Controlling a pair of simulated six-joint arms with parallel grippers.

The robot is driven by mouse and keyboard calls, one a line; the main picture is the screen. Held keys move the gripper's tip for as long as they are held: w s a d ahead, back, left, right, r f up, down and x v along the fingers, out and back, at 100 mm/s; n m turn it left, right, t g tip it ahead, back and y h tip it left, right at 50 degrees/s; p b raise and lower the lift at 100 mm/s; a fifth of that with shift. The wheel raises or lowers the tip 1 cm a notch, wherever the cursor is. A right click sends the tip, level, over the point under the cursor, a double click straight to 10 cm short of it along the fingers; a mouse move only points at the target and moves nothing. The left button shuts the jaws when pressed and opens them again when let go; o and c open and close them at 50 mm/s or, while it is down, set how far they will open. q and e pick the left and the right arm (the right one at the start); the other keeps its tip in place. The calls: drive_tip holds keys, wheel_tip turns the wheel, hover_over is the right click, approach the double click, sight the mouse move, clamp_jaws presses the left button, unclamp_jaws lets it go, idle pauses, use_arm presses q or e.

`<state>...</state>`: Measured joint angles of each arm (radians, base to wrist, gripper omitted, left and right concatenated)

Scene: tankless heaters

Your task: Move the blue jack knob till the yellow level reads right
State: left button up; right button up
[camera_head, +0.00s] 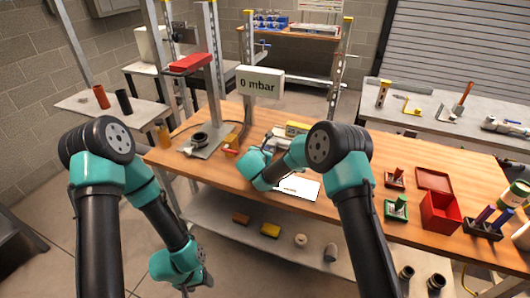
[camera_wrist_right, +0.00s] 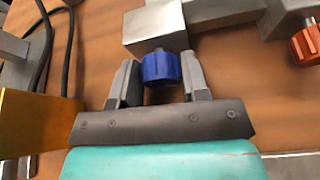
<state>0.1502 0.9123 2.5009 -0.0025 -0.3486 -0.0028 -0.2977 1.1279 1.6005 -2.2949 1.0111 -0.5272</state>
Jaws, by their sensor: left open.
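The blue jack knob (camera_wrist_right: 161,68) shows in the right wrist view, between the two fingers of my right gripper (camera_wrist_right: 160,82). A grey metal block sits just beyond the knob. In the head view my right gripper reaches over the middle of the wooden bench, and its own wrist hides the knob. A yellow-topped device (camera_head: 297,128), perhaps the level, stands behind the right arm; its reading cannot be made out. My left gripper (camera_head: 192,286) hangs low in front of the bench, open and empty.
A sign reading 0 mbar (camera_head: 260,84) stands behind the bench (camera_head: 345,212). A red box (camera_head: 440,212) and small fixtures are at the right. In the right wrist view, an orange knob (camera_wrist_right: 307,44) lies right and a gold block (camera_wrist_right: 38,122) left.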

drive_tip(key=o, duration=0.4)
drive_tip(key=shift+c, duration=0.2)
drive_tip(key=v, duration=1.7)
drive_tip(key=shift+r, duration=0.15)
drive_tip(key=shift+s, duration=0.15)
